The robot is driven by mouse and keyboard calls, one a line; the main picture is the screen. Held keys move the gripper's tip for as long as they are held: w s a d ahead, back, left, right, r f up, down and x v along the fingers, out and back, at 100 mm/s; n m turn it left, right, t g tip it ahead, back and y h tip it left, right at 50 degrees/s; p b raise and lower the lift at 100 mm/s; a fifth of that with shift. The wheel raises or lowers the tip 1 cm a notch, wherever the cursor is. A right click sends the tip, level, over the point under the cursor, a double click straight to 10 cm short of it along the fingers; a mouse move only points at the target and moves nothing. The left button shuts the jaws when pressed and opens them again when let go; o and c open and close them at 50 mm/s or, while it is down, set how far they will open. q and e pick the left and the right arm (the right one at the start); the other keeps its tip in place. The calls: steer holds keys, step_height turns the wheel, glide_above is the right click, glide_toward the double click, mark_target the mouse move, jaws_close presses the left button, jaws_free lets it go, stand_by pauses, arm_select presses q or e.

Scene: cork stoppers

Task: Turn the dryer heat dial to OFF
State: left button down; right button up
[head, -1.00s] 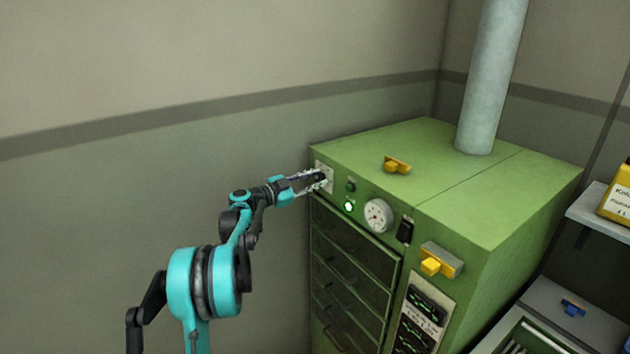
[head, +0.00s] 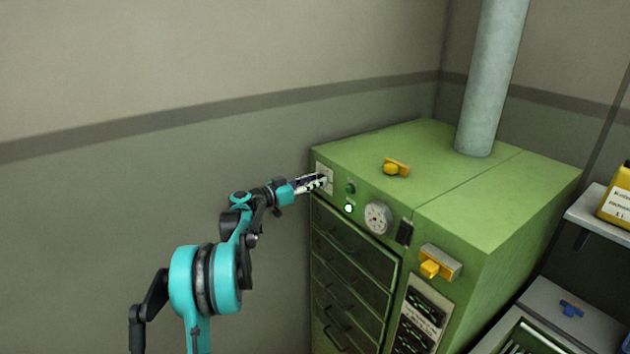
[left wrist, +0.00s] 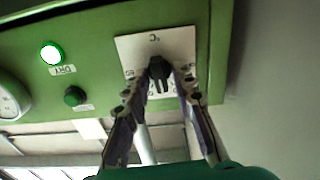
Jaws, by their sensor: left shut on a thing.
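The green dryer (head: 480,215) stands in the corner. Its heat dial (left wrist: 160,70) is a black knob on a white plate (left wrist: 135,46) at the left end of the upper front panel. My left gripper (head: 322,182) reaches the plate from the left. In the left wrist view its fingers (left wrist: 158,82) stand on both sides of the dial, shut on it. The wrist picture is upside down, and the plate's small markings are too blurred to read. In the head view the gripper hides the dial. My right gripper is not in view.
Next to the plate are a dark green button (left wrist: 74,96), a lit lamp (head: 348,208) and a round gauge (head: 377,217). A grey pipe (head: 493,80) rises from the top.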

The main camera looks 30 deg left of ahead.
arm_select(q)
steer(key=n, duration=0.8)
steer(key=n+p, duration=0.1)
steer(key=n, duration=0.7)
steer(key=shift+a+f+n, duration=0.15)
steer(key=shift+a+n, duration=0.05)
steer(key=shift+n, duration=0.5)
steer(key=c, duration=1.6)
jaws_free()
steer(key=shift+w, duration=0.1)
steer(key=shift+o, duration=0.2)
steer(key=v, duration=1.2)
